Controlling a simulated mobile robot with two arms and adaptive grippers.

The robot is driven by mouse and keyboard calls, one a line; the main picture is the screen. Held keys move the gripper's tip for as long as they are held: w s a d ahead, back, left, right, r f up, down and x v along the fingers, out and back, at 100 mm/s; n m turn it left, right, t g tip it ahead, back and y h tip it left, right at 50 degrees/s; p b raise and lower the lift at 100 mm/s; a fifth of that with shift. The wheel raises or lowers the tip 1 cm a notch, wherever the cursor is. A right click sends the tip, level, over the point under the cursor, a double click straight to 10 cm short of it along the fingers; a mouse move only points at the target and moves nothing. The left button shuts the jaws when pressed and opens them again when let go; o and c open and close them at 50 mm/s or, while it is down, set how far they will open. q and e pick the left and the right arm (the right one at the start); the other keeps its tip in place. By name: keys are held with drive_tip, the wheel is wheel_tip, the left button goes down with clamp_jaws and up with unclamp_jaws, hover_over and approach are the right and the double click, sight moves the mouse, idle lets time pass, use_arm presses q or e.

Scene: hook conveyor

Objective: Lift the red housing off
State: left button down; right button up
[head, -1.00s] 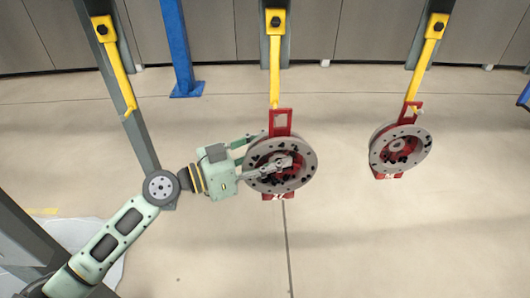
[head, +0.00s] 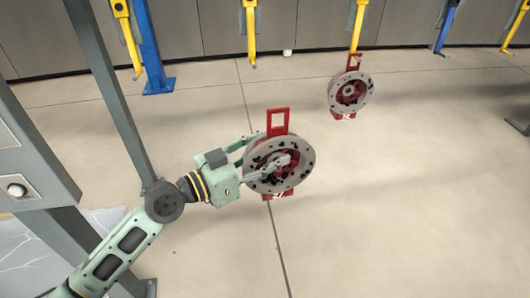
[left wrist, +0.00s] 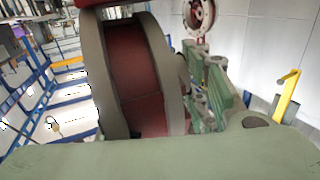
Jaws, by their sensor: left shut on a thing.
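The red housing (head: 277,123), with grey round flanges and a red rectangular loop on top, is gripped by my left gripper (head: 264,157). The gripper comes from the left, with one finger across the front face. The housing is upright in mid-air, and its loop is clear of any hook. In the left wrist view the red drum between two grey rims (left wrist: 137,75) fills the middle, beside a green finger (left wrist: 212,92). An empty yellow hook (head: 250,35) is behind it. My right gripper is not in view.
A second red housing (head: 350,92) hangs from a yellow hook (head: 357,28) at the back right. More hooks hang along the back, one yellow (head: 124,35) at left and one blue (head: 445,30) at right. A blue post (head: 150,50) stands back left. Open floor lies around the held housing.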

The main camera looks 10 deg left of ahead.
use_arm(q)
drive_tip(key=shift+s+d+r, duration=0.1)
drive_tip(key=shift+s+r, duration=0.1)
drive_tip(key=shift+r, duration=0.1)
drive_tip(key=shift+s+f, duration=0.2)
drive_tip(key=shift+f, duration=0.05)
drive_tip(key=shift+f+b, duration=0.75)
drive_tip(key=shift+b, duration=0.35)
drive_tip(key=shift+d, duration=0.1)
